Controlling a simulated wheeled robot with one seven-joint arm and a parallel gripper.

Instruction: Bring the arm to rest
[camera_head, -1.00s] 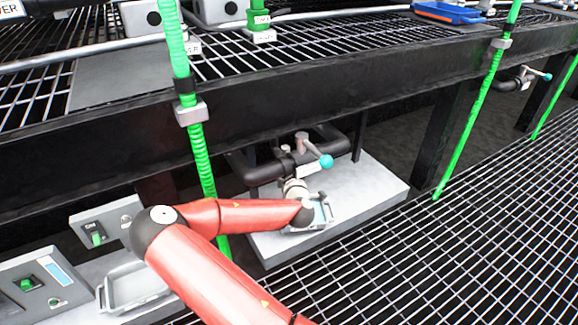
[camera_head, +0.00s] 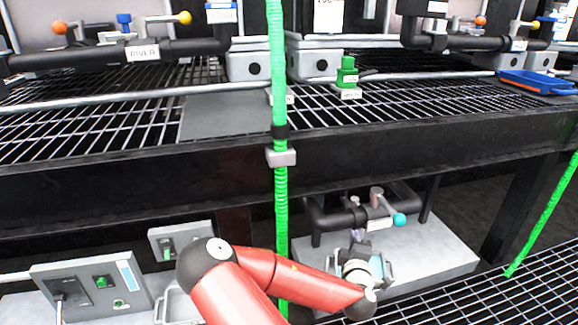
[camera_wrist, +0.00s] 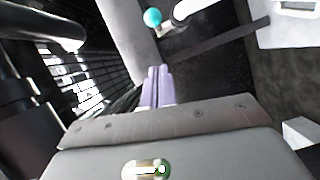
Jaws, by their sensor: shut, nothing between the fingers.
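My gripper (camera_head: 357,235) is at the end of my red arm, low under the bench in the head view. Its two pale purple fingers (camera_wrist: 157,72) are together in the wrist view, with nothing between them. In the head view the gripper appears just below and in front of a dark pipe valve (camera_head: 352,217) with a teal ball handle (camera_head: 399,220). The teal ball (camera_wrist: 152,17) also shows beyond the fingertips in the wrist view. I see no contact, but the exact gap cannot be told.
The black bench beam (camera_head: 180,165) runs above the arm. A green hose (camera_head: 281,205) hangs close to the forearm. Grey switch boxes (camera_head: 90,288) stand at lower left. A pale platform (camera_head: 440,262) lies under the valve. Open grating (camera_head: 465,300) is at lower right.

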